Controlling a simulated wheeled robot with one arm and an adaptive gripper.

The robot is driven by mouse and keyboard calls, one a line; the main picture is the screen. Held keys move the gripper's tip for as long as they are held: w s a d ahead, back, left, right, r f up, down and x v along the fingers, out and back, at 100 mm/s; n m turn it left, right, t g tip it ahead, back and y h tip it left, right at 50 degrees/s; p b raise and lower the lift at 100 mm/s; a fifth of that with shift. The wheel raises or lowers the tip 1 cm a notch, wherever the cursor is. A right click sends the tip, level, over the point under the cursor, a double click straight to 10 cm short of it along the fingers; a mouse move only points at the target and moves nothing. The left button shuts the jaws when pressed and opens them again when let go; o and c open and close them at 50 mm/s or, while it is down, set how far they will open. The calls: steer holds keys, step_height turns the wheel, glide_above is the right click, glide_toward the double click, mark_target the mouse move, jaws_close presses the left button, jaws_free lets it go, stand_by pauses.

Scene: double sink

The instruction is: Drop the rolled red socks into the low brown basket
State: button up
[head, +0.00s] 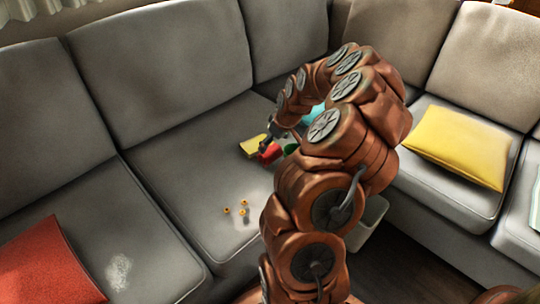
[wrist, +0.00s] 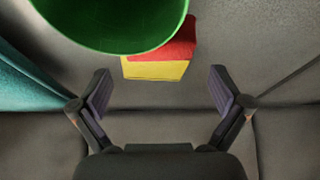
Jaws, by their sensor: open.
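A small red thing (head: 269,153) lies on the grey sofa seat beside my gripper (head: 268,140); I cannot tell for sure that it is the rolled socks. In the wrist view a red thing (wrist: 181,48) shows partly behind a green round rim, touching or close to a yellow block. My gripper (wrist: 161,90) is open, with nothing between its fingers. The red and yellow things lie beyond the fingertips in the wrist view. I see no low brown basket in either view.
A yellow block (head: 252,146), a green thing (head: 291,149) and a cyan thing (head: 313,115) are near the gripper. Several small orange bits (head: 242,212) lie on the seat. A pale bin (head: 369,222) is partly behind my arm. Red (head: 48,268) and yellow (head: 459,146) cushions rest on the sofas.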

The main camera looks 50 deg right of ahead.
mark_target(270, 148)
steer(key=shift+b+x, duration=0.8)
steer(key=shift+x, duration=1.95)
steer(key=shift+r, duration=0.1)
steer(key=shift+c, duration=0.2)
steer(key=c, duration=0.9)
